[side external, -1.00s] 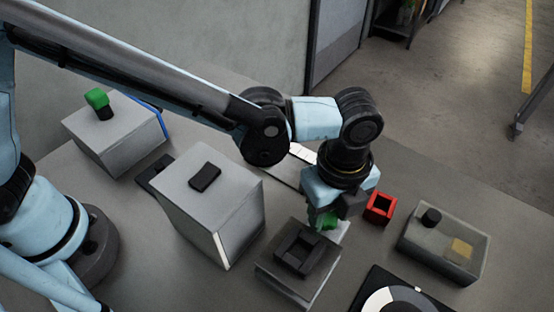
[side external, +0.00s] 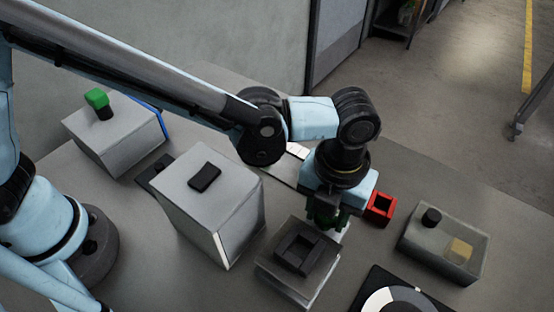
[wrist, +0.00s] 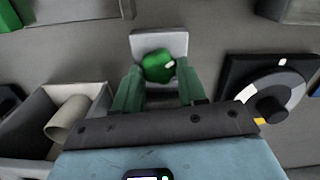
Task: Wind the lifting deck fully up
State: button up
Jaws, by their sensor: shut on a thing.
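My gripper (side external: 326,220) points down behind a grey block topped by a dark square frame (side external: 291,262), which may be the lifting deck. In the wrist view my gripper (wrist: 158,80) has its two fingers on either side of a round green knob (wrist: 157,66) with a white mark. It is shut on this knob. The knob sits over a pale square plate (wrist: 172,42). In the side view the fingers mostly hide the knob. How high the deck stands is hard to tell.
A red open box (side external: 380,208) stands close right of my gripper. A grey box with a black knob (side external: 440,255) is farther right, and a black-based dial (side external: 392,300) is in front. A tall grey box (side external: 210,205) and a green-topped box (side external: 115,140) stand left.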

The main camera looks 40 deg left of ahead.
jog(key=shift+w+m, duration=0.1)
jog(key=shift+m, duration=0.6)
jog(key=o, duration=1)
jog(key=shift+o, duration=0.2)
notch_tip(320, 180, up, 12)
